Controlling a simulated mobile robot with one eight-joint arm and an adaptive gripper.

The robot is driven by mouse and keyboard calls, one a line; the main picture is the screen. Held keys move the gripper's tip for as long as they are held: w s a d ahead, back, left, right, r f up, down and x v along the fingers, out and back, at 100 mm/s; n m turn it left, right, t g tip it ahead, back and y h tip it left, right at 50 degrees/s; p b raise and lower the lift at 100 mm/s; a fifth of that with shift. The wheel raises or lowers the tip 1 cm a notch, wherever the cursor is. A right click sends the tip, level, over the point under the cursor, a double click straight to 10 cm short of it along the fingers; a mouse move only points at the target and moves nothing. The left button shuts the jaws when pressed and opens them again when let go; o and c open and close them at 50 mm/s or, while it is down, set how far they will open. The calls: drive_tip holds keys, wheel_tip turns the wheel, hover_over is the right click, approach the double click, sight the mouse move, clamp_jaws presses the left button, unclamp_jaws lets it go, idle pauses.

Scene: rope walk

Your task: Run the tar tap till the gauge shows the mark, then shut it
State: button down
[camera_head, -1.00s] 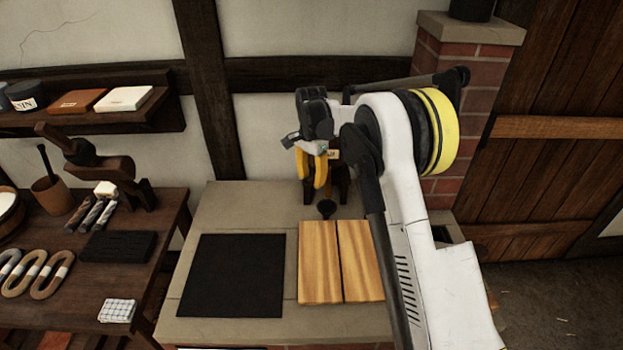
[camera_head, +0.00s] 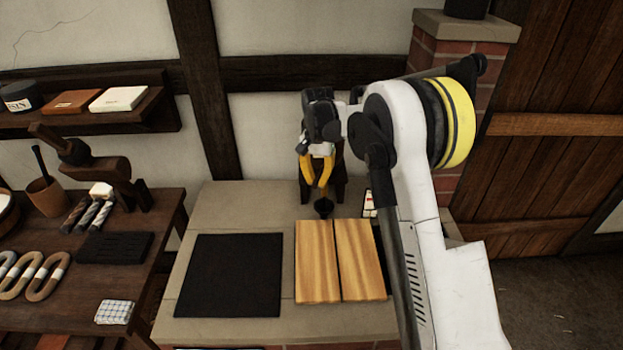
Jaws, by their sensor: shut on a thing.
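My gripper (camera_head: 318,181), with yellow fingers pointing down, is at the back of the stone-topped bench. It is shut on a part of the tar tap, which it mostly hides. The tap's dark stand (camera_head: 339,185) shows behind and beside the fingers. A small dark round piece (camera_head: 323,208) sits just below the fingertips; I cannot tell if it is a spout or a cup, or if tar is running. A small white plate with red on it (camera_head: 369,204), perhaps the gauge, shows to the right, partly hidden by my arm. Its reading is too small to tell.
Two wooden boards (camera_head: 317,262) lie in front of the tap on the stone bench top (camera_head: 232,205), with a black mat (camera_head: 231,275) to their left. A dark table (camera_head: 160,210) with rope rings and tools stands left. A brick pillar (camera_head: 466,50) rises behind my arm.

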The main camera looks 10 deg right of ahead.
sight(317, 180)
idle(0.3)
drive_tip(key=c, duration=1.4)
unclamp_jaws()
drive_tip(key=shift+r, duration=0.1)
wheel_tip(317, 180, up, 12)
